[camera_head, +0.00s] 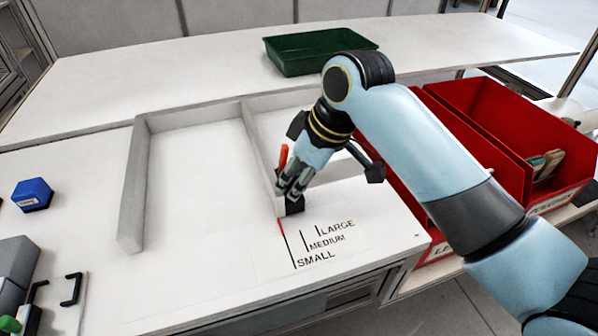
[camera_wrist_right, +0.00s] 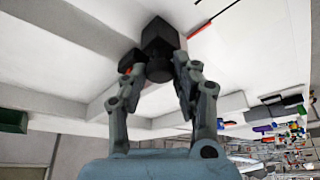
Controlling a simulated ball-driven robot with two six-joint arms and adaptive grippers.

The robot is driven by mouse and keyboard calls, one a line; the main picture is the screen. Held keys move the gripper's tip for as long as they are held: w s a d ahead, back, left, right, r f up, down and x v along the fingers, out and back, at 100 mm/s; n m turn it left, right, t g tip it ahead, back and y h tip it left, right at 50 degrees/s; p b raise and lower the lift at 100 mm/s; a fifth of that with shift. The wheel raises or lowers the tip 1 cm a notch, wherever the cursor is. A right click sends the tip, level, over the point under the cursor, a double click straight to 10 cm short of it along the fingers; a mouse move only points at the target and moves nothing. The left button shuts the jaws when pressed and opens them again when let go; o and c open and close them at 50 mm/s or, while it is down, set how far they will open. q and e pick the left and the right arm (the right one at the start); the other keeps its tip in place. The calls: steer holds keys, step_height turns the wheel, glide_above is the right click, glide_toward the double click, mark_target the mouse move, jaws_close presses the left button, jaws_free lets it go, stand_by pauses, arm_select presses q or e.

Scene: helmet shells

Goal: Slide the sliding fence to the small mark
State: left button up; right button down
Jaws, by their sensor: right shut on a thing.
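The pale sliding fence (camera_head: 258,150) runs from the back rail toward the front of the table. A black block with a knob (camera_wrist_right: 160,50) is at its front end, with an orange-red lever (camera_head: 283,157) beside it. My right gripper (camera_head: 290,188) is shut on the knob; in the right wrist view its fingers (camera_wrist_right: 160,75) close around it. A red pointer line (camera_head: 281,226) extends from the block and meets the top of the small mark (camera_head: 290,247), or lies very close to it. The medium and large marks are to its right. My left gripper is not in view.
A fixed pale side wall (camera_head: 134,190) and back rail (camera_head: 195,116) frame a clear area left of the fence. A green tray (camera_head: 318,66) is behind. Red bins (camera_head: 500,120) stand at right. A blue hexagonal block (camera_head: 32,193) and black hooks (camera_head: 72,290) are at left.

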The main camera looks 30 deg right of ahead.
steer(key=c, duration=1.4)
jaws_free()
steer(key=o, duration=0.4)
steer(key=shift+c, duration=0.2)
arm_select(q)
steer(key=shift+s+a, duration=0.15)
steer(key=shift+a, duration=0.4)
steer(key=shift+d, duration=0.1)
arm_select(e)
steer(key=v, duration=1.2)
steer(key=shift+s+f, duration=0.1)
steer(key=shift+s, duration=0.05)
